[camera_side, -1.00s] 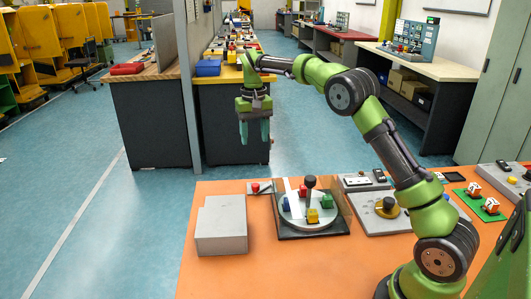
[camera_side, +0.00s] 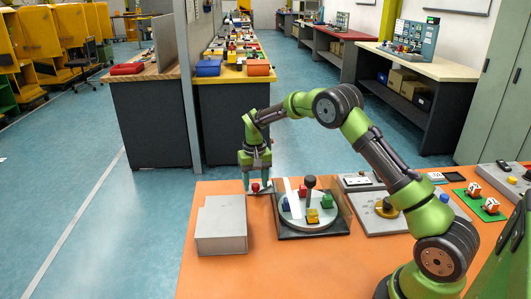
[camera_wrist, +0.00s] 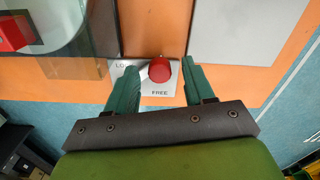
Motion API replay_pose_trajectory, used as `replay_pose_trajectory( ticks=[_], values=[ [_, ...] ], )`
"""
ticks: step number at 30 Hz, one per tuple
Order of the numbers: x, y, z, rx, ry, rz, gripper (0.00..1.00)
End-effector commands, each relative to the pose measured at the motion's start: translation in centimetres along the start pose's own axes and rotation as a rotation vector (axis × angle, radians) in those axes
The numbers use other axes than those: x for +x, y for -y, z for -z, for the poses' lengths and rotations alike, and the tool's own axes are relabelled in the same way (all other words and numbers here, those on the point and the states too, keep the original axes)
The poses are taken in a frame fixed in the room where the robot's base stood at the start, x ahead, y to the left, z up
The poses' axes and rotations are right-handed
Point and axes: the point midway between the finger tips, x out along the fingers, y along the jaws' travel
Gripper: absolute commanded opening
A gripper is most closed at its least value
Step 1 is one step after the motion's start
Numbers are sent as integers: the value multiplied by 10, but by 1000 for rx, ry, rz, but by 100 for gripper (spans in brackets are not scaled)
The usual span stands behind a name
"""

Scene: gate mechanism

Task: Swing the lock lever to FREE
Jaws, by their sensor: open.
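The lock lever's red knob (camera_wrist: 159,69) sits on a small light plate (camera_wrist: 172,88) in the wrist view. The plate reads "LO", partly covered by a finger, at the left and "FREE" below the knob. The lever's arm is hard to make out. My gripper (camera_wrist: 158,74) is open, with one green finger on each side of the knob and gaps visible. In the side view, the red knob (camera_side: 255,187) shows between the fingertips of my gripper (camera_side: 256,182), low over the plate. Contact cannot be told.
A round turntable (camera_side: 297,216) with coloured blocks and a dark upright post stands just right of the lever, beside a clear panel (camera_side: 340,200). A grey box (camera_side: 221,228) stands to the front left. The orange table (camera_side: 275,270) is bare in front.

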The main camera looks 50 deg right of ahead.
Motion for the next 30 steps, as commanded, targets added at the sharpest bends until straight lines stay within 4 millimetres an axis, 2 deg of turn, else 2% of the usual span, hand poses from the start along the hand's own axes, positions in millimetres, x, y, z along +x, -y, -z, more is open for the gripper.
replay_pose_trajectory(
  ticks=[9,19,30],
  values=[
    [2,0,0,0,0,0,51],
    [2,0,0,-1,0,0,1],
    [2,1,1,10,-1,0,0]
  ],
)
